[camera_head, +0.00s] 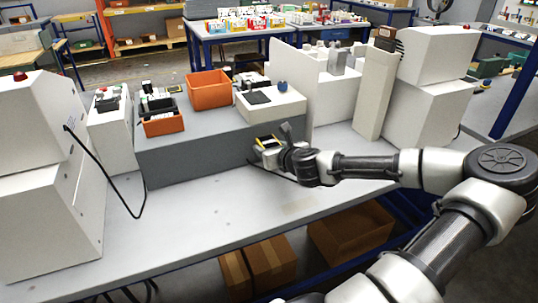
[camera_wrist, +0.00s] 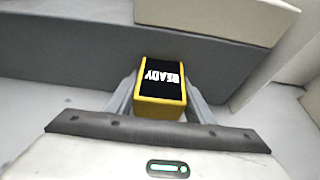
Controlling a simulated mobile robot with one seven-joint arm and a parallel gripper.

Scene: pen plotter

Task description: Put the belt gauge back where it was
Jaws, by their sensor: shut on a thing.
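The belt gauge appears to be the small yellow box with a black face reading "READY" in the wrist view (camera_wrist: 160,85); it also shows in the head view (camera_head: 267,142). My gripper (camera_wrist: 160,100) is shut on it, with a grey finger on either side. In the head view my gripper (camera_head: 268,150) is in front of the right part of the grey block's front face. The gauge's underside is hidden, and I cannot tell whether it touches the bench.
The long grey block (camera_head: 190,155) stands behind my gripper. An orange bin (camera_head: 209,90), a smaller orange tray (camera_head: 163,124) and a white box (camera_head: 272,103) sit on it. White machines stand left (camera_head: 45,180) and right (camera_head: 425,100). The bench front (camera_head: 200,225) is clear. A black cable hangs at left.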

